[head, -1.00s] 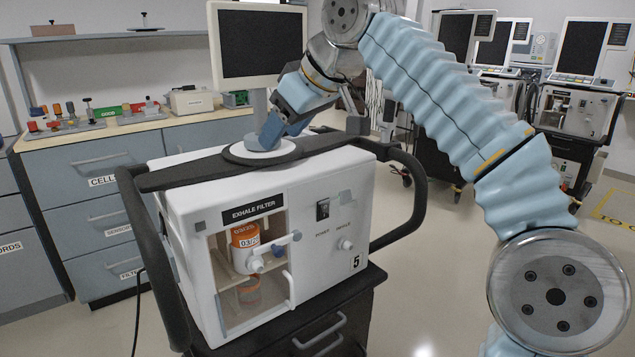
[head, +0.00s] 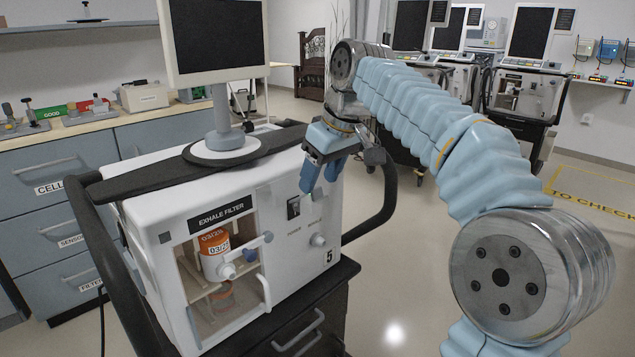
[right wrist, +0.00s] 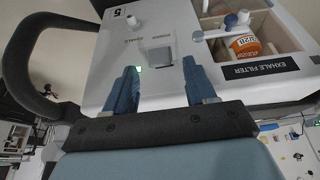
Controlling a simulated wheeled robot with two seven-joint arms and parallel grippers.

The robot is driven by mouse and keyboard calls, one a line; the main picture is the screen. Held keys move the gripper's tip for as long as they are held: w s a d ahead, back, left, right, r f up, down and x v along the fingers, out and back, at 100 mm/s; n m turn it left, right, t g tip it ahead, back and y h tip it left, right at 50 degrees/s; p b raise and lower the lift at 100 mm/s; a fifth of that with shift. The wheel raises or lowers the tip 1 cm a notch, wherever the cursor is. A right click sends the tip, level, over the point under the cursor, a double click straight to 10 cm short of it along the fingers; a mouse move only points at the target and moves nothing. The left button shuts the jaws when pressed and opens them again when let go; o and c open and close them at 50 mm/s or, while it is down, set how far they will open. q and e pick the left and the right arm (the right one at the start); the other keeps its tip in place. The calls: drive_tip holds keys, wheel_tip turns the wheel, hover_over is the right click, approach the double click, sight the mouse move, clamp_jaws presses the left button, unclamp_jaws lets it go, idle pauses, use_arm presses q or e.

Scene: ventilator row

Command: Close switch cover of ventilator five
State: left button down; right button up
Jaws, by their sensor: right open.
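Ventilator five is a white box (head: 275,262) with a black "5" label on its front. Its dark power switch (head: 294,207) shows on the front panel in the head view. My right gripper (head: 322,180) is open in front of the panel's upper right. In the right wrist view its fingers (right wrist: 160,72) straddle the flap's line, with no visible grip.
An open exhale filter bay with an orange-and-white canister (head: 215,253) is left of the switch. A knob (head: 318,240) sits below it. A black handle (head: 380,205) curves along the right side. A monitor (head: 217,40) stands on top.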

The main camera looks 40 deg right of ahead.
drive_tip(key=shift+x, duration=1.2)
